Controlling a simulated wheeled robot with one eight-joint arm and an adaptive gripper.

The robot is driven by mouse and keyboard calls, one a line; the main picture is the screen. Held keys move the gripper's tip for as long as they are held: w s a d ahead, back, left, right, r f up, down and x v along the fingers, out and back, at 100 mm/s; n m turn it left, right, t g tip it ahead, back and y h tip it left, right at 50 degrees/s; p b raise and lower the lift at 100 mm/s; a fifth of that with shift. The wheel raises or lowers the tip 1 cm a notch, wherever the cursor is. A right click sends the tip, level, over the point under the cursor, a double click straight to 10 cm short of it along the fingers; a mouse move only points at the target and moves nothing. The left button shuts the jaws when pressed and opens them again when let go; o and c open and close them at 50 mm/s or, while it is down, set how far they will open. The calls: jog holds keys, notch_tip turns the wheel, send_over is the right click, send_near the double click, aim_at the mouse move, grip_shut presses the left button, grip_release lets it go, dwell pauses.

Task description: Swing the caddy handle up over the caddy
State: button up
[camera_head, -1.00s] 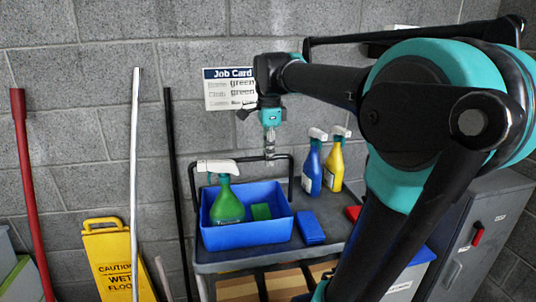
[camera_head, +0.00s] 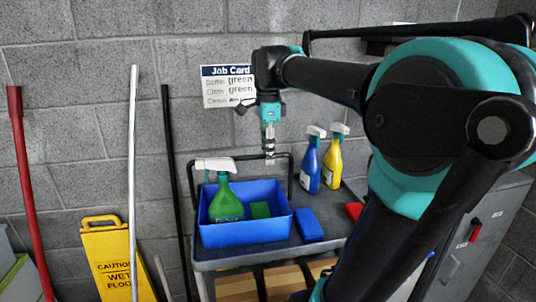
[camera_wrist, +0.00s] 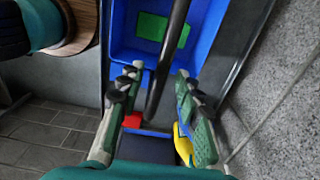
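The blue caddy (camera_head: 245,234) stands on the grey cart top with a green spray bottle (camera_head: 226,205) and a green cloth or sponge (camera_head: 260,210) in it. A thin black bar, apparently the caddy handle (camera_head: 291,178), stands up behind the caddy and runs across its back. My gripper (camera_head: 270,158) points down at the top of this bar, right of its middle. In the wrist view the bar (camera_wrist: 172,45) passes between my two open fingers (camera_wrist: 157,78), with a gap on both sides. The caddy (camera_wrist: 120,48) lies beyond them.
A blue bottle (camera_head: 311,168) and a yellow bottle (camera_head: 333,165) stand right of the bar. A blue block (camera_head: 308,224) and a red block (camera_head: 354,210) lie on the cart (camera_head: 330,203). The block wall is close behind. Poles and a yellow wet-floor sign (camera_head: 105,260) stand left.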

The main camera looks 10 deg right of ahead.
jog(key=shift+r, duration=3.2)
